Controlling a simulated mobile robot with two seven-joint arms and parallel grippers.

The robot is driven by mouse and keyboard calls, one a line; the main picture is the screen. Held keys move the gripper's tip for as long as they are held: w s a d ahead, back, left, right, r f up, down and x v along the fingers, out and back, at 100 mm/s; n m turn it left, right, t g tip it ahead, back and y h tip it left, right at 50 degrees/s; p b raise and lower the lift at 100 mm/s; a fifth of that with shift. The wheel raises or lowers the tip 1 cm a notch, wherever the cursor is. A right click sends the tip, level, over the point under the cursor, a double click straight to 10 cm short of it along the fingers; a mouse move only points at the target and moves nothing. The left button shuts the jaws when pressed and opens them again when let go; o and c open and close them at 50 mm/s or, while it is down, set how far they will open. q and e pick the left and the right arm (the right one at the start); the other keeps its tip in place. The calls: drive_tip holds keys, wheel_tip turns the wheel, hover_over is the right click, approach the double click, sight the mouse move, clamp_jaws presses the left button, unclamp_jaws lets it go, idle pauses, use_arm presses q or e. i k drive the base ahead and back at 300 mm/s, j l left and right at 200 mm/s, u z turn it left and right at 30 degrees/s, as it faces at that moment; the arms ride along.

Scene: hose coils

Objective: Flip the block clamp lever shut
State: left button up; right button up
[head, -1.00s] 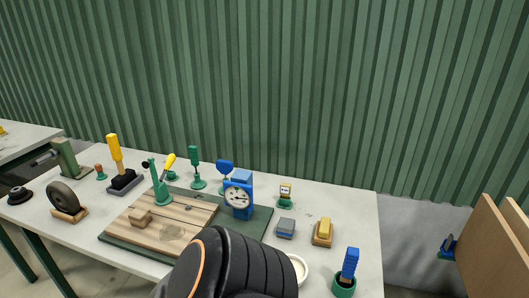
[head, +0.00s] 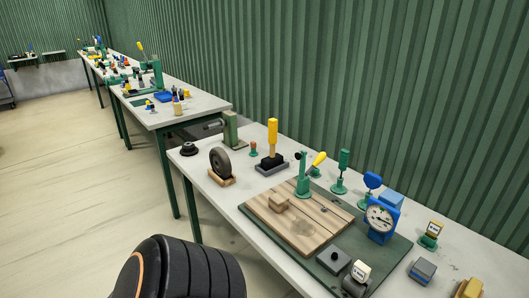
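A green clamp (head: 304,184) with an upright post stands at the back of a wooden board on the near workbench. Its lever with a yellow grip (head: 318,160) slants up and to the right from the clamp. A small wooden block (head: 279,204) lies on the board (head: 300,230), in front of the clamp and apart from its post. I cannot tell from here whether the clamp's tip touches anything. Neither of my grippers shows; only a black ribbed part of my own arm is at the bottom left.
A blue dial gauge (head: 381,218) stands right of the board. A yellow-handled tool on a black base (head: 272,145), a dark wheel (head: 221,162) and a green vise-like device (head: 231,128) are to the left. Open floor (head: 80,200) lies left of the bench (head: 215,191).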

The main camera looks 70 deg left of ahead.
sight(322, 155)
drive_tip(key=u, duration=1.5)
